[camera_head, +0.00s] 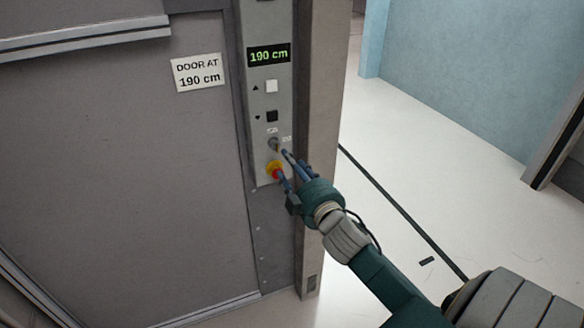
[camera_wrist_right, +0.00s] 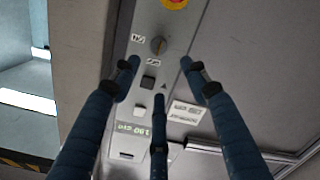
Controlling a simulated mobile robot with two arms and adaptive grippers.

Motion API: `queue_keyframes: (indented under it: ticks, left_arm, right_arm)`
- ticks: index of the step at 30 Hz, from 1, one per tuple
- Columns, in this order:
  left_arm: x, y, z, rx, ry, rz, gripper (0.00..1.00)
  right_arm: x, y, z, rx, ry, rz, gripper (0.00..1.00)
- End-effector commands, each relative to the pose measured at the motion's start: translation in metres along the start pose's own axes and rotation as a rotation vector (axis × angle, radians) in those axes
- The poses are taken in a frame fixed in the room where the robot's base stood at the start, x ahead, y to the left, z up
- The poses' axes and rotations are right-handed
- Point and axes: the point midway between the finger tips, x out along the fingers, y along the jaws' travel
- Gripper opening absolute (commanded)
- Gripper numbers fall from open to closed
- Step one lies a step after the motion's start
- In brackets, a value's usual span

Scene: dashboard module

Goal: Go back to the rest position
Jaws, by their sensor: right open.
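My right gripper (camera_head: 281,164) is open in front of the lower part of a grey control panel (camera_head: 284,100). In the right wrist view its blue fingers (camera_wrist_right: 159,72) are spread and hold nothing. A grey rotary knob (camera_wrist_right: 158,45) shows just beyond the fingertips. The knob (camera_head: 273,143) is partly beside the fingers in the head view, and I cannot tell if any finger touches it. A red and yellow button (camera_head: 275,169) sits just below the knob, close to one finger. My left gripper is not in view.
The panel has a display (camera_head: 269,55) reading 190 cm, a white button (camera_head: 271,86) and a black button (camera_head: 272,116). A large grey door (camera_head: 120,180) with a "DOOR AT 190 cm" sign (camera_head: 199,72) stands left. A post (camera_head: 320,120) borders the panel; open floor (camera_head: 440,180) lies right.

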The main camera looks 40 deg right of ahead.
Motion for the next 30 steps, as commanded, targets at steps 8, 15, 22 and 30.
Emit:
queue_keyframes:
  ticks: [8,15,22,30]
  left_arm:
    - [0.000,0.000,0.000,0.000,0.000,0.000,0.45]
    - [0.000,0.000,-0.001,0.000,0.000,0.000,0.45]
    - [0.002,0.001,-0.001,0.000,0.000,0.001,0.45]
    - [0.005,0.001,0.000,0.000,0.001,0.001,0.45]
  right_arm:
    - [-0.001,0.000,0.000,0.000,-0.001,0.001,0.45]
    - [-0.001,0.000,0.000,0.000,-0.001,0.000,0.45]
    - [0.005,-0.044,0.048,0.027,-0.082,-0.069,0.45]
    - [-0.020,-0.188,0.187,0.120,-0.325,-0.281,0.45]
